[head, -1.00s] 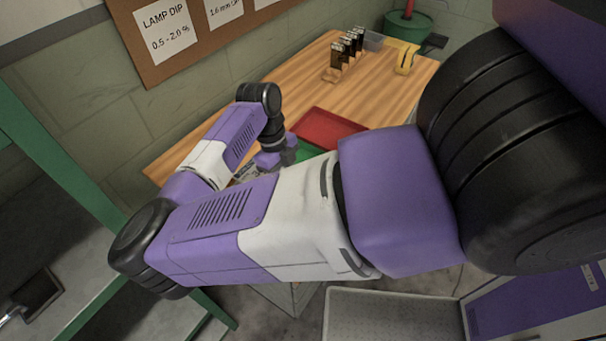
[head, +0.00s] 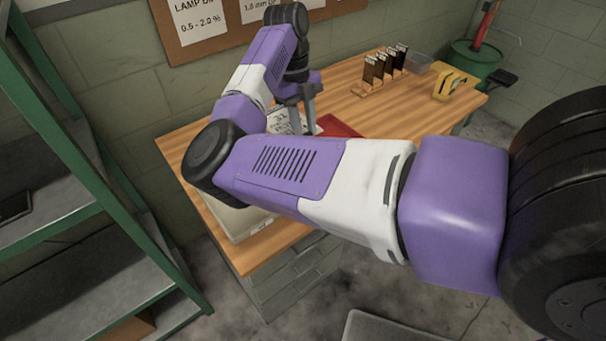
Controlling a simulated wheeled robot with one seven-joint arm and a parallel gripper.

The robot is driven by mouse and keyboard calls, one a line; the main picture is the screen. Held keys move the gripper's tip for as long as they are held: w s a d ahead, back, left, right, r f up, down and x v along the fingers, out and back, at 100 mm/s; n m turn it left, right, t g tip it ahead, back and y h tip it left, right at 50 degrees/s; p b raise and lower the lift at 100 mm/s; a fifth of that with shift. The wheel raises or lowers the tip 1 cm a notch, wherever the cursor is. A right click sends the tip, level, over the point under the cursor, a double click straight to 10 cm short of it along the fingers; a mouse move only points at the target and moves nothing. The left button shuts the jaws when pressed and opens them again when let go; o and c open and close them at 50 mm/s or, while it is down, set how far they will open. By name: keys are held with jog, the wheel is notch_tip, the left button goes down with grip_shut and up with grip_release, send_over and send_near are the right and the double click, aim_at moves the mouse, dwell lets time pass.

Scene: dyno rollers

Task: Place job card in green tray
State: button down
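My gripper (head: 303,124) points down over the wooden table, near its back left part. Its two grey fingers show with a gap between them, and I see nothing clearly held there. A white printed sheet or card (head: 283,121) shows behind and beside the fingers; its lower part is hidden by my arm, and I cannot tell if the fingers touch it. A red tray (head: 340,127) lies just right of the gripper, partly covered by my arm. The green tray is hidden behind my arm.
A pale box-like thing (head: 240,220) sits at the front left. Green-framed shelves (head: 75,160) stand left.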

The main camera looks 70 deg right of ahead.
jog(key=w+x, duration=0.1)
jog(key=x, duration=0.5)
jog(key=w+d+x, duration=0.1)
jog(key=x, duration=0.5)
jog(key=w+d+f+x, duration=0.1)
jog(key=x, duration=0.5)
jog(key=shift+w+d+p, duration=0.1)
jog(key=shift+w+p, duration=0.15)
jog(key=shift+p, duration=0.05)
jog(key=shift+f, duration=0.1)
jog(key=c, duration=1.1)
grip_release()
